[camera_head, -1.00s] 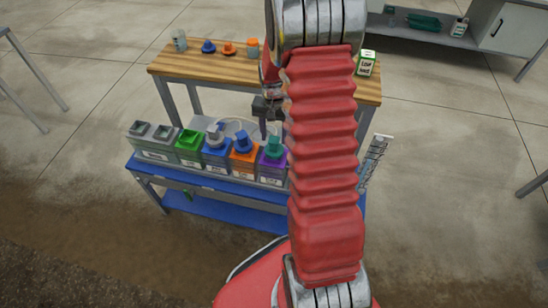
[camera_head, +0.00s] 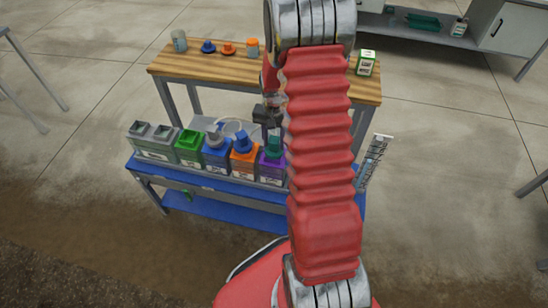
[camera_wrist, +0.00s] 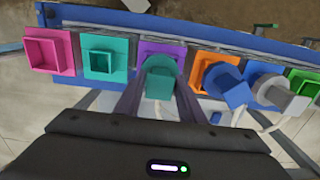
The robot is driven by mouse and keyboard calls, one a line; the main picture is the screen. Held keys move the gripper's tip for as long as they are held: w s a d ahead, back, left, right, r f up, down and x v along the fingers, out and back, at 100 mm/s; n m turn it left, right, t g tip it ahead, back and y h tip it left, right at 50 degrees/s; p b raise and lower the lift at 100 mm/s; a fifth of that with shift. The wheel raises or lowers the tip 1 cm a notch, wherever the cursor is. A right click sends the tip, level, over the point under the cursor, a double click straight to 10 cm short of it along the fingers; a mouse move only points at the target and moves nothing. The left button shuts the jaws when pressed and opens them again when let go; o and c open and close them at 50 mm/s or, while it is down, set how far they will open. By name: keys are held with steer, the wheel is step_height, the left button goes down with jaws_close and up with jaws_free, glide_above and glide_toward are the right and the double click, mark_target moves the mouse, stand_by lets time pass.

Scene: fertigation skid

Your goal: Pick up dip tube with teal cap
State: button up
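The dip tube's teal cap (camera_head: 273,147) sits on the purple tank (camera_head: 271,168), the rightmost tank seen in the head view. The tube itself is hidden. In the wrist view the teal cap (camera_wrist: 159,78) lies between the two fingers of my gripper (camera_wrist: 158,95), on the purple square top (camera_wrist: 150,50). The fingers stand apart on either side of the cap, and I see no clear grip on it. In the head view my gripper (camera_head: 268,118) is just above and behind the cap, partly hidden by my arm.
A blue cap (camera_head: 243,141) on the orange tank (camera_head: 244,163) stands close beside the purple one. Blue, green and grey tanks follow to the left. Pink (camera_wrist: 46,51) and teal (camera_wrist: 99,57) open sockets show in the wrist view. A wooden bench (camera_head: 220,68) stands behind.

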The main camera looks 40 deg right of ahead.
jaws_close()
steer(key=shift+r, duration=0.15)
stand_by(0.4)
step_height(320, 180, up, 18)
stand_by(0.4)
steer(key=shift+a, duration=0.1)
stand_by(0.5)
